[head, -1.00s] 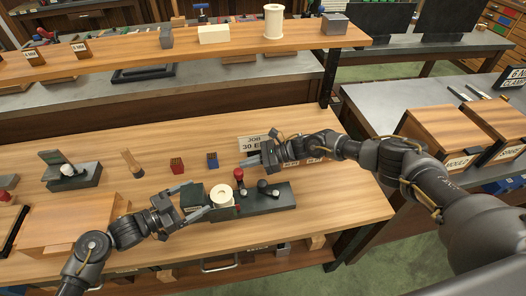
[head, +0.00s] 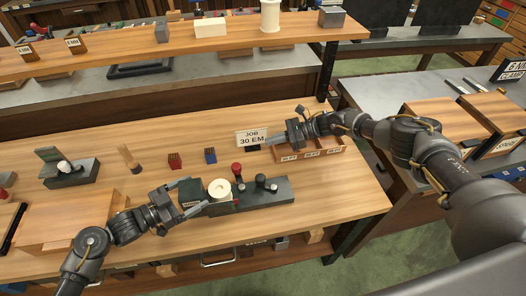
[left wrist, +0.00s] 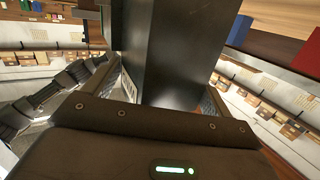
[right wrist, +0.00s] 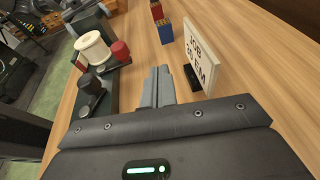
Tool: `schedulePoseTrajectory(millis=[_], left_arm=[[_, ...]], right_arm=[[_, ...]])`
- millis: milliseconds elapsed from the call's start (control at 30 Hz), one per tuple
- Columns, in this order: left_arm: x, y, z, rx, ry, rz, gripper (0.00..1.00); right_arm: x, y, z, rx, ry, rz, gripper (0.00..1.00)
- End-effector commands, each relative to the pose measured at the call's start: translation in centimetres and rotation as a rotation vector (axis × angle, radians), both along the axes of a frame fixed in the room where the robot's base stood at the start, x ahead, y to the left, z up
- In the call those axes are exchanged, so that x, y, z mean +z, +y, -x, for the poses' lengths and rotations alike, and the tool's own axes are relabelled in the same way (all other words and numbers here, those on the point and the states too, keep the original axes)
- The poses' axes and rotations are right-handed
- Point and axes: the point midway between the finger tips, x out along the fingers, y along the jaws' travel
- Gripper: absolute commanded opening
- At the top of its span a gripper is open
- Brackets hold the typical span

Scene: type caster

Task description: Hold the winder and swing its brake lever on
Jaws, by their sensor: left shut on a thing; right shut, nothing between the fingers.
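The winder has a long dark base (head: 285,190), a cream spool (head: 219,189), a red ball knob (head: 237,169) and a black knob (head: 260,180). It stands on the wooden bench. My left gripper (head: 196,195) is shut on the dark block at the winder's left end. In the left wrist view the dark block (left wrist: 180,50) fills the space between the fingers. My right gripper (head: 272,143) is shut and empty, beyond the winder and beside the job sign. The right wrist view shows the spool (right wrist: 95,48), red knob (right wrist: 120,50) and black knob (right wrist: 90,83) left of its closed fingers (right wrist: 158,75).
The job sign (head: 254,136) stands close to my right fingers. A labelled wooden tray (head: 325,150) lies under my right wrist. Red (head: 174,161) and blue (head: 210,156) small blocks stand behind the winder. The bench front right is clear.

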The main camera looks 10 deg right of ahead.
Motion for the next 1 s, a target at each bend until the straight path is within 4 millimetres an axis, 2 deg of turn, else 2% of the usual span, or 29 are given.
schedulePoseTrajectory(millis=[200, 333, 500, 700, 833, 1000], left_arm=[[0.0, 0.1, -0.1, 0.003, -0.003, -0.001, 0.61], [0.0, 0.1, -0.1, 0.003, -0.003, -0.001, 0.61], [0.0, 0.1, -0.1, 0.003, -0.003, -0.001, 0.61], [0.0, 0.1, -0.1, 0.003, -0.003, -0.001, 0.61], [0.1, 0.1, -0.1, 0.002, -0.003, -0.001, 0.61], [0.1, 0.1, -0.1, 0.002, -0.003, 0.000, 0.61]], right_arm=[[-2.4, 2.7, 3.4, -0.111, 0.062, 0.031, 0.00], [-2.6, 4.1, 6.0, -0.208, 0.088, 0.065, 0.00], [-1.1, 4.8, 9.3, -0.339, 0.096, 0.115, 0.00], [1.4, 4.3, 12.7, -0.468, 0.085, 0.165, 0.00], [2.6, 3.8, 14.2, -0.519, 0.076, 0.186, 0.00], [3.3, 3.4, 15.1, -0.552, 0.071, 0.200, 0.00]])
